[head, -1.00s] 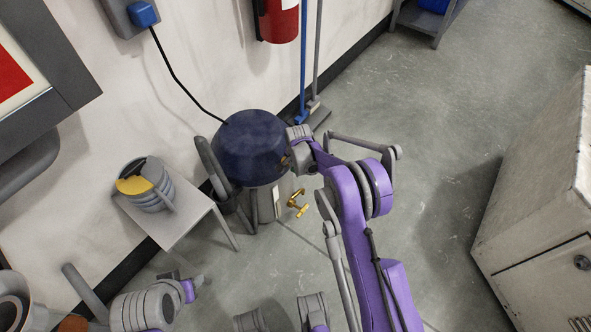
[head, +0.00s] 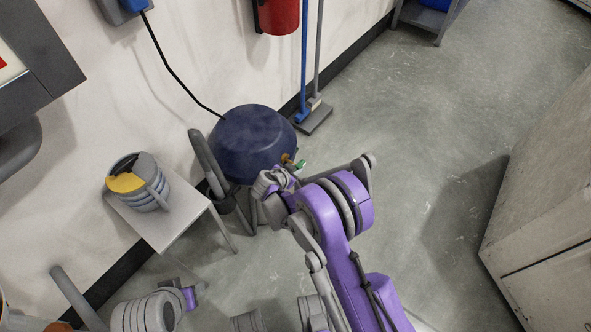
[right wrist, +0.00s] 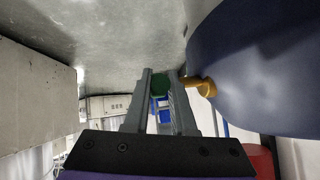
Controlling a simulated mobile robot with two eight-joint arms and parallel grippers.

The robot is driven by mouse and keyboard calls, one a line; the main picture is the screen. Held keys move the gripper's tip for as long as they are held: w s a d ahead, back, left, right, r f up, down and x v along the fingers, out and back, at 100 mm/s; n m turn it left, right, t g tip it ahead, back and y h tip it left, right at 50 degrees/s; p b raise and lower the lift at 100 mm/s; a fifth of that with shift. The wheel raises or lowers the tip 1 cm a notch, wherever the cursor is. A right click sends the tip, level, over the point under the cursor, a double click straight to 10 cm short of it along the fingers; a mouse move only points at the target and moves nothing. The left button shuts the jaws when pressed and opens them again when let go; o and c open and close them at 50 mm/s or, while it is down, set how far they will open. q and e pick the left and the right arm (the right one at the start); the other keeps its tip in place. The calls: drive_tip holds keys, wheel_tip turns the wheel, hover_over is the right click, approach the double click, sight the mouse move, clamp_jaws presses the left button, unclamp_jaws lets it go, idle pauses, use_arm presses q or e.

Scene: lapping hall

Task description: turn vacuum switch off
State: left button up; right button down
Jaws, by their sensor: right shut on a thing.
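The vacuum is a dark blue dome (head: 252,143) on a grey body by the wall. A brass fitting (head: 288,159) with a green tip (head: 301,165) sticks out of its right side. In the right wrist view the brass fitting (right wrist: 202,86) joins the blue dome (right wrist: 255,75), and the green part (right wrist: 160,86) sits between my fingertips. My right gripper (right wrist: 160,82) is shut on that green part; in the head view the gripper (head: 287,174) is partly hidden by its own wrist. My left gripper (head: 190,294) is low at the left, away from the vacuum; its jaws are unclear.
A small table (head: 170,222) with a grey ringed container (head: 139,184) stands left of the vacuum. A red extinguisher (head: 277,14) and a broom (head: 313,115) are behind it. A grey cabinet (head: 545,200) is at the right. The floor between is clear.

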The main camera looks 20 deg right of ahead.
drive_tip(key=shift+f+t+h+b, duration=0.1)
drive_tip(key=shift+t+h+b, duration=0.2)
drive_tip(key=shift+h, duration=0.2)
idle(0.3)
drive_tip(key=c, duration=0.8)
unclamp_jaws()
drive_tip(key=shift+o, duration=0.2)
drive_tip(key=p+v, duration=0.2)
drive_tip(key=v, duration=0.8)
drive_tip(key=shift+s+a, duration=0.3)
